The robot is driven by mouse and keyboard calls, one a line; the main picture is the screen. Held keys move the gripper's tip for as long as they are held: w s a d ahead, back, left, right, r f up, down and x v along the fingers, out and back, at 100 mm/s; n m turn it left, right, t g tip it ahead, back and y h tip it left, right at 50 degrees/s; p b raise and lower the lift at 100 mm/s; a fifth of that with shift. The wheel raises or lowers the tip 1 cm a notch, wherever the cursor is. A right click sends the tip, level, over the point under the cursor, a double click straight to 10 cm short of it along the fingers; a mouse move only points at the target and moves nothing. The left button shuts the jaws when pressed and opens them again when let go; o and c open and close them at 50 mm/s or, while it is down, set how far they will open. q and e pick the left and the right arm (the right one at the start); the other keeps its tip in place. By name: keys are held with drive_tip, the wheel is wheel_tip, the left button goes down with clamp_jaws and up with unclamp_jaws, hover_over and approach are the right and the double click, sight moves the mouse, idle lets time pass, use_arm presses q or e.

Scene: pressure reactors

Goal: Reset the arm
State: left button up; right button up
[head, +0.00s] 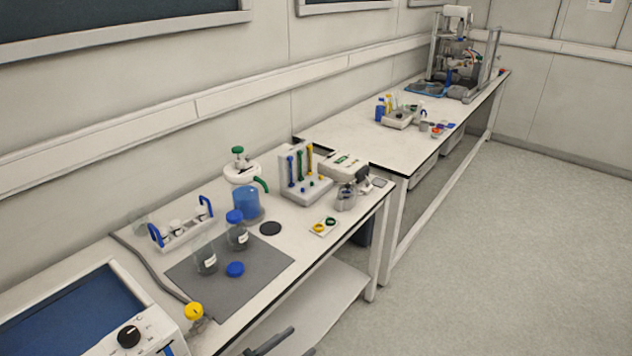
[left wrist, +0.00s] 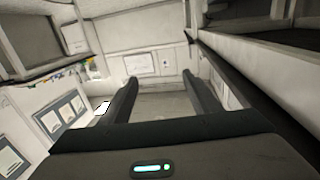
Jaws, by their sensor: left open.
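My left gripper (head: 268,343) shows in part at the bottom edge of the head view, dark, in front of the near bench and below its top. In the left wrist view my left gripper (left wrist: 160,78) has its two dark fingers spread wide with nothing between them. It points toward the room's far wall (left wrist: 140,66), and no bench item is close to the fingers. My right gripper is in neither view.
The near bench (head: 90,262) carries a grey mat (head: 190,278) with clear vessels and a blue cap (head: 235,269), a blue-handled rack (head: 183,234) and a tube stand (head: 305,183). The far bench (head: 345,135) holds more equipment. The floor (head: 500,250) at the right is clear.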

use_arm(q)
drive_tip(key=s+a+f+n+g+y+b, duration=0.1)
drive_tip(key=s+a+f+n+y, duration=0.35)
drive_tip(key=f, duration=0.85)
drive_tip(key=s+a+f+n+g+y+b, duration=0.1)
drive_tip(key=s+a+f+y, duration=0.5)
drive_tip(key=s+f, duration=0.6)
drive_tip(key=s+a+f+g, duration=0.2)
drive_tip(key=s+f, duration=0.4)
drive_tip(key=s, duration=0.3)
drive_tip(key=s+a+f+n+g+y, duration=0.1)
drive_tip(key=s+a+f+g, duration=0.1)
drive_tip(key=s+f, duration=0.4)
drive_tip(key=s+a+f+g+y+b, duration=0.1)
drive_tip(key=s+f, duration=0.5)
drive_tip(key=s, duration=0.8)
drive_tip(key=shift+a+g, duration=0.7)
drive_tip(key=shift+g, duration=0.3)
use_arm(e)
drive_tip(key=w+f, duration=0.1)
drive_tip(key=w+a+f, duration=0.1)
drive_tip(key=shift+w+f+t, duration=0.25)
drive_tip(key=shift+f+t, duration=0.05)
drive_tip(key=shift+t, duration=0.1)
